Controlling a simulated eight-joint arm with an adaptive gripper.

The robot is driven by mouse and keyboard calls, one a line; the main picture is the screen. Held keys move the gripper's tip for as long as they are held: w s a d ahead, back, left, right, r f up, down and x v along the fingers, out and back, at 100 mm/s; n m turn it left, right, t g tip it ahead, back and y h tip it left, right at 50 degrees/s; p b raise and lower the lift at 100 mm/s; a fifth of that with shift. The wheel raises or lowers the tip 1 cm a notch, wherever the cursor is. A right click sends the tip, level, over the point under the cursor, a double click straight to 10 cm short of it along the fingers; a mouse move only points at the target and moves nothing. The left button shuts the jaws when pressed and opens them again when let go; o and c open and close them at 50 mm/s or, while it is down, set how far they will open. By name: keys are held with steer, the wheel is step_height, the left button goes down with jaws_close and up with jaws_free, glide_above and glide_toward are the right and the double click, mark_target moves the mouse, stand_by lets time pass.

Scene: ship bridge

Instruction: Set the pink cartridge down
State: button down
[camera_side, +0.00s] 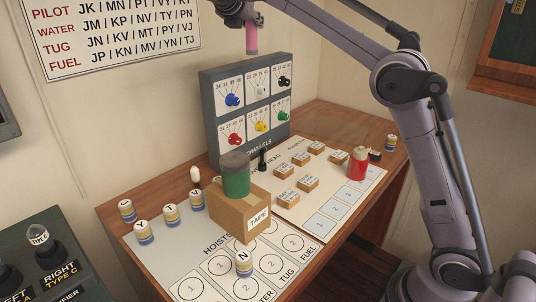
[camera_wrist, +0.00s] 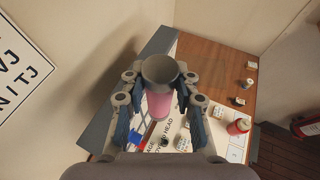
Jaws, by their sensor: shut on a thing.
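The pink cartridge (camera_side: 252,38) is held upright in the air at the top of the side view, above the grey panel of knobs and clear of the table. In the wrist view the pink cartridge (camera_wrist: 159,105) has a grey rim on top and sits between the fingers. My gripper (camera_wrist: 160,88) is shut on it; in the side view the gripper is mostly cut off by the top edge.
The grey panel (camera_side: 205,108) stands at the back of the wooden table (camera_side: 318,120). A green cartridge (camera_side: 236,180) sits on a cardboard TAPE box (camera_side: 232,220). A red cartridge (camera_side: 358,165) stands at right on a printed sheet, beside several small blocks. Several lettered drums (camera_side: 144,233) stand at left.

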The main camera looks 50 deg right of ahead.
steer(key=w+a+f+n+t+y, duration=0.1)
steer(key=w+a+n+t, duration=0.2)
steer(key=a, duration=1.6)
step_height(320, 180, down, 26)
steer(key=shift+m, duration=0.3)
steer(key=shift+w+a+f, duration=0.7)
steer(key=shift+a+f, duration=1)
steer(key=shift+f, duration=0.2)
steer(key=shift+w+a+f, duration=0.65)
steer(key=shift+a+f, duration=1.1)
steer(key=shift+f, duration=0.15)
steer(key=shift+w+a+f, duration=0.7)
steer(key=shift+a+f, duration=1)
steer(key=shift+f, duration=0.2)
steer(key=c, duration=1)
jaws_free()
steer(key=shift+f+g, duration=0.15)
steer(key=shift+g, duration=0.15)
